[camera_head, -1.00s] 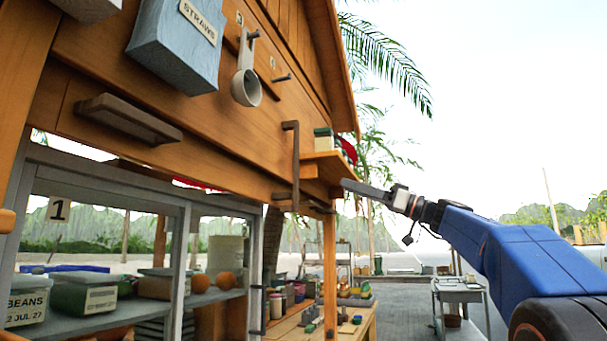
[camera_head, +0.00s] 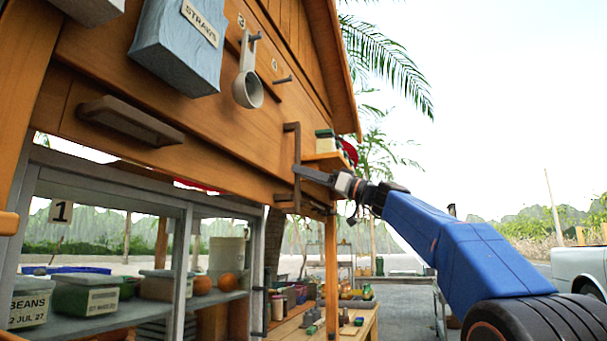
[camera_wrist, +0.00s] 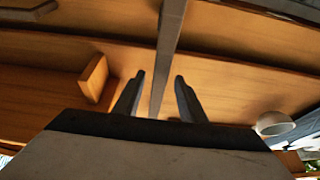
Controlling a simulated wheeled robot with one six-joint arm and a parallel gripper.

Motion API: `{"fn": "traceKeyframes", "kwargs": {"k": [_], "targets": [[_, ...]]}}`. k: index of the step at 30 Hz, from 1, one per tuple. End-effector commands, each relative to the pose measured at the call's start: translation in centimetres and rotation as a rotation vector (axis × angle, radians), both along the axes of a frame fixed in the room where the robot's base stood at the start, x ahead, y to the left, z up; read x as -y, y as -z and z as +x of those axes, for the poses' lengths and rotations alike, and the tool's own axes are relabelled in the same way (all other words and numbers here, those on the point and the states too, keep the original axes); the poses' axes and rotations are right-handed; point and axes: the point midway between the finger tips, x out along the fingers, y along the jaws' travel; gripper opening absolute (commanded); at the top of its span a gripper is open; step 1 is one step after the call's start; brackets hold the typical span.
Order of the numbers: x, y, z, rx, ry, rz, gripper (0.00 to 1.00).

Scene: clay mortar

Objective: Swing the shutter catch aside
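The shutter catch looks like a dark brown upright bar (camera_head: 296,150) with a bent top, on the wooden shutter panel. In the head view my gripper (camera_head: 300,171) reaches in from the right, its fingertips at the lower part of the bar. In the wrist view the bar (camera_wrist: 170,40) runs down the picture and passes between the two spread fingers of my gripper (camera_wrist: 160,82). The fingers are open, with a gap on each side of the bar. I cannot tell how deep the bar sits between them. The bar's lower end is partly hidden by the gripper in the head view.
A small shelf with jars (camera_head: 325,142) juts out just right of the bar. A hanging scoop (camera_head: 248,90), a blue straws box (camera_head: 178,45) and a dark handle (camera_head: 130,120) are on the panel to the left. Open air lies right of the stall.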

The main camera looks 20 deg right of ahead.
Motion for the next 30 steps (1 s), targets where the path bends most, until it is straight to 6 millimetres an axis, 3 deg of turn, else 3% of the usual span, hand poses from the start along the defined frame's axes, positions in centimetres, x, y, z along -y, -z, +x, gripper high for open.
{"fn": "traceKeyframes", "kwargs": {"k": [13,18,24,30], "targets": [[-0.7,-0.3,0.5,0.000,0.001,0.000,0.38],[-0.6,-0.3,0.5,0.000,0.001,0.000,0.00],[-0.8,-0.4,0.3,-0.008,0.000,0.006,0.00],[-1.9,-0.6,-1.2,-0.097,0.000,0.072,0.00]]}}
